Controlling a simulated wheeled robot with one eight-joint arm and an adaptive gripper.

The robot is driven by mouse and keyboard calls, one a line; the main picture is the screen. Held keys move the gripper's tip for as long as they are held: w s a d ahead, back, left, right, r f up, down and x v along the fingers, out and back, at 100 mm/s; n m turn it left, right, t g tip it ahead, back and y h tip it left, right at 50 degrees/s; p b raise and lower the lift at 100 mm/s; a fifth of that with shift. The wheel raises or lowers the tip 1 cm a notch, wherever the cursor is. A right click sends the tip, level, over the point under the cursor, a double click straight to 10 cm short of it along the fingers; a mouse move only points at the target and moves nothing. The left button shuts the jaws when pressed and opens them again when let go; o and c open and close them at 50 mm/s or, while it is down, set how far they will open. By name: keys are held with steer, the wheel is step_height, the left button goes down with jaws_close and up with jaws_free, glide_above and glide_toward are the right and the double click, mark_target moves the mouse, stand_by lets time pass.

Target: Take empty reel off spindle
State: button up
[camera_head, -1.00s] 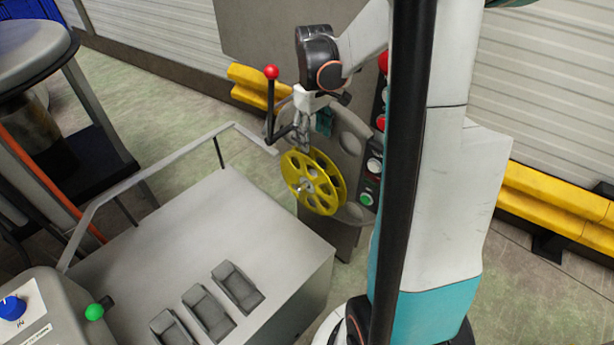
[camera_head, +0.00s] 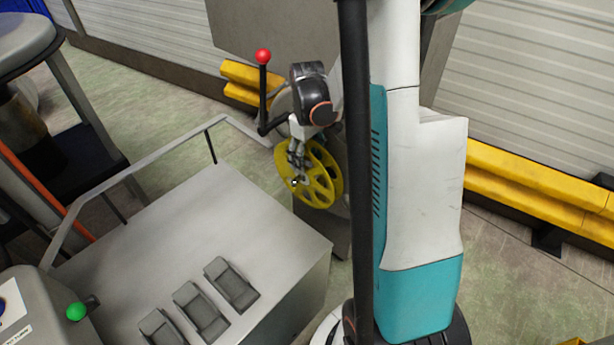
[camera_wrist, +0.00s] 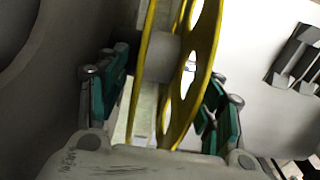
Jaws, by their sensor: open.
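The yellow reel (camera_head: 321,187) has two spoked flanges and stands upright at the machine, beyond the metal table. No wound material shows on it. My gripper (camera_head: 297,175) is in front of the reel's upper left part in the head view. In the wrist view the reel (camera_wrist: 205,60) shows edge-on, with a bare grey hub (camera_wrist: 160,57) between its flanges. My open gripper (camera_wrist: 165,105) has one green-padded finger on each side of the reel. Gaps show between the pads and the flanges. The spindle is mostly hidden by the reel and gripper.
A lever with a red knob (camera_head: 263,56) stands left of my wrist. A grey table (camera_head: 190,225) with a raised rail (camera_head: 150,162) and several dark blocks (camera_head: 231,284) lies in front. Yellow barriers (camera_head: 540,190) run along the wall.

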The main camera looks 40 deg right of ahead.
jaws_close()
steer(key=shift+r, duration=0.15)
stand_by(0.4)
